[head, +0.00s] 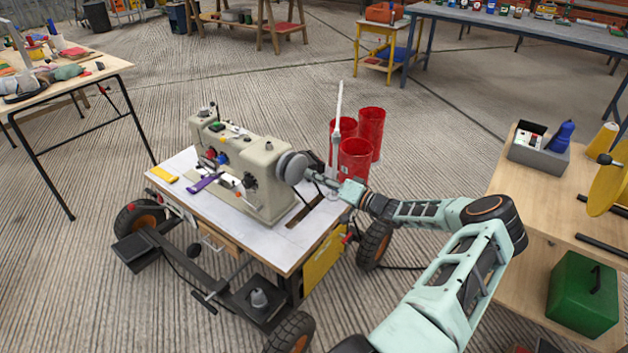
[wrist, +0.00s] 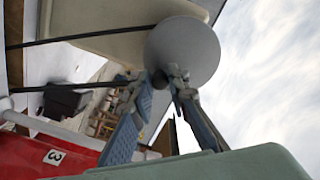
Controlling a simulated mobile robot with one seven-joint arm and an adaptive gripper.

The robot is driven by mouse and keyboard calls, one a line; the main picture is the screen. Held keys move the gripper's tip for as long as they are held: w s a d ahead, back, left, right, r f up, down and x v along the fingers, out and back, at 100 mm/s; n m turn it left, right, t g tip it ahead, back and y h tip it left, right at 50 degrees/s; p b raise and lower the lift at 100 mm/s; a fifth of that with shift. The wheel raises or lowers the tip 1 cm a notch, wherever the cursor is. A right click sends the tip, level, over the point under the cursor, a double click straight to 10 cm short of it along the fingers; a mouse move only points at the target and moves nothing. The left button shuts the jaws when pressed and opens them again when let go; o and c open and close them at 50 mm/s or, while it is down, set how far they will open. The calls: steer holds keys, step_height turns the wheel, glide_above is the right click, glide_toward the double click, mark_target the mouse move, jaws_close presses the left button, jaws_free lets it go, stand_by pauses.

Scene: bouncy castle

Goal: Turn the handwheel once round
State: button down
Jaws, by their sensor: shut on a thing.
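The handwheel (head: 291,167) is a grey disc on the right end of a beige sewing machine (head: 235,160). It fills the upper middle of the wrist view (wrist: 185,48). My gripper (head: 310,175) reaches it from the right. In the wrist view my gripper's two fingers (wrist: 160,80) meet the lower left part of the wheel, shut, with a small dark piece between the tips. The exact contact is partly hidden by the fingertips.
The machine stands on a white-topped wheeled table (head: 270,250) with yellow (head: 165,174) and purple (head: 203,183) pieces on it. Red bins (head: 355,160) stand close behind my wrist. A wooden bench (head: 500,205) is at the right.

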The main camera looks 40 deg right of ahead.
steer(key=shift+d+r+n, duration=0.1)
steer(key=shift+d+n, duration=0.05)
steer(key=shift+n, duration=0.15)
stand_by(0.4)
steer(key=c, duration=1.8)
jaws_free()
steer(key=shift+c, duration=0.2)
steer(key=shift+s, duration=0.1)
steer(key=v, duration=1.1)
steer(key=shift+s, duration=0.4)
steer(key=shift+d, duration=0.15)
